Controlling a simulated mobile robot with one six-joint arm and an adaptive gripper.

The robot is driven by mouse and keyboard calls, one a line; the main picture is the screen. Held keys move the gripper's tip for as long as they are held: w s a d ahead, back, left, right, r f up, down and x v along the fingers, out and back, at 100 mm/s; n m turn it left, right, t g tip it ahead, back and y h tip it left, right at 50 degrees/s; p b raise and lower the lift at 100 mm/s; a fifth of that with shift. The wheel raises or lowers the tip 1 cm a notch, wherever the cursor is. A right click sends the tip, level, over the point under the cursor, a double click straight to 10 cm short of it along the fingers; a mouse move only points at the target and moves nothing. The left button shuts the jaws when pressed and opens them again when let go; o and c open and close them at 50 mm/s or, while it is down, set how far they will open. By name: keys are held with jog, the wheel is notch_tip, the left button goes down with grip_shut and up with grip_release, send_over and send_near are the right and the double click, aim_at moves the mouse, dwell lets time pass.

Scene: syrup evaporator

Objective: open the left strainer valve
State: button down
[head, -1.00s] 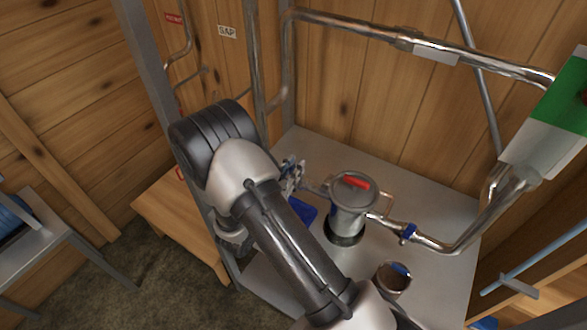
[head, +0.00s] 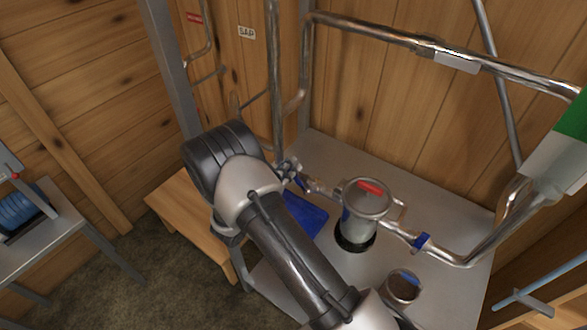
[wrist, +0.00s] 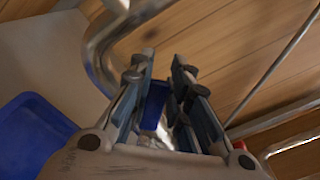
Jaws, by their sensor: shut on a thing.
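The strainer is a metal canister (head: 362,212) with a red handle on its lid, standing on a black base on the metal table. Pipes leave it on both sides. The right valve has a blue handle (head: 421,243). My gripper (head: 290,168) is at the pipe on the strainer's left, where the left strainer valve is; my arm and fingers hide most of that valve. In the wrist view my gripper (wrist: 165,85) has its fingers on either side of the left valve's blue handle (wrist: 154,106) and is shut on it. The handle's exact angle is hard to tell.
A blue tray (head: 306,217) lies below my gripper on the metal table (head: 405,188). A small open cup (head: 403,287) stands in front of the strainer. Pipes (head: 375,32) run along the wooden wall behind. A wooden bench (head: 178,207) stands at left.

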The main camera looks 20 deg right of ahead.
jog(key=shift+w+a+f+n, duration=0.3)
jog(key=shift+w+f+n, duration=0.25)
jog(key=shift+n, duration=0.45)
jog(key=shift+s+f, duration=0.1)
jog(key=c, duration=1.5)
grip_release()
